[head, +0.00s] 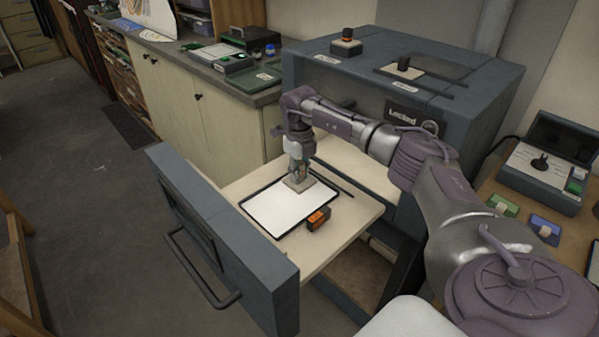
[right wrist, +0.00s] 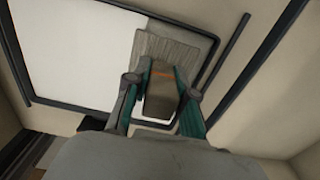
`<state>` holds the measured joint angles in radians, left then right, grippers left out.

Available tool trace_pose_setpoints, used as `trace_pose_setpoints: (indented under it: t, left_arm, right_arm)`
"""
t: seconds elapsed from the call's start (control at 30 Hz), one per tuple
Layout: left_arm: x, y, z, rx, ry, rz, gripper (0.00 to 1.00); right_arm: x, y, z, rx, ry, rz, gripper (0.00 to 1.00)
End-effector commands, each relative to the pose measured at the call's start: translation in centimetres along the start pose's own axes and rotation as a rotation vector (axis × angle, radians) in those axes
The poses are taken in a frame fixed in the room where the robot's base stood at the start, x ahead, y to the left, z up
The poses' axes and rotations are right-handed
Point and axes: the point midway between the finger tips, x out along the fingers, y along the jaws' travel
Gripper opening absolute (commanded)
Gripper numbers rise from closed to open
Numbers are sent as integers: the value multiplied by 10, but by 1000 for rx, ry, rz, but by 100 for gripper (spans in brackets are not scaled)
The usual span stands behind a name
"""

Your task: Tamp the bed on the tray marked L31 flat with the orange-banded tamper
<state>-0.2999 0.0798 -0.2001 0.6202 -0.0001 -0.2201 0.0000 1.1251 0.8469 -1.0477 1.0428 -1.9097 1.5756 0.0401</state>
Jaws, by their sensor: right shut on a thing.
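The tray (head: 248,207) is a dark-rimmed rectangle with a smooth white bed (head: 283,208) in it, lying on the pulled-out board of a blue-grey cabinet. It also shows in the right wrist view (right wrist: 92,109). I cannot read an L31 mark. My right gripper (head: 298,174) is over the tray's far corner, shut on the tamper's handle (right wrist: 161,98), which has an orange band. The tamper's greyish-tan square foot (head: 299,185) is low at that corner, on or just above the bed; I cannot tell which. The gripper hides part of the corner. My left gripper is out of view.
A black-and-orange block (head: 318,219) sits close beside the tray's near right edge. A dark rail (head: 333,180) runs behind the tray. The cabinet (head: 470,90) shows "Locked". The drawer front (head: 225,250) stands up at the left. A control box (head: 545,165) is at right.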

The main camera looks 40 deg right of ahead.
Motion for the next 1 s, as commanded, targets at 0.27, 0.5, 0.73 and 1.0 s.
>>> trace_pose_setpoints:
  t: [0.27, 0.5, 0.73, 1.0]
  left_arm:
    - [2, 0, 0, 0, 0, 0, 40]
    - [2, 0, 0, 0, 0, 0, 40]
    - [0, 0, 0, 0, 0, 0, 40]
    - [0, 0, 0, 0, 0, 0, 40]
  right_arm:
    - [4, 0, 0, 0, 0, 0, 0]
    - [4, 0, 0, 0, 0, 0, 0]
    - [4, 0, 0, 0, 0, 0, 0]
    - [6, 0, 0, -1, 1, 0, 0]
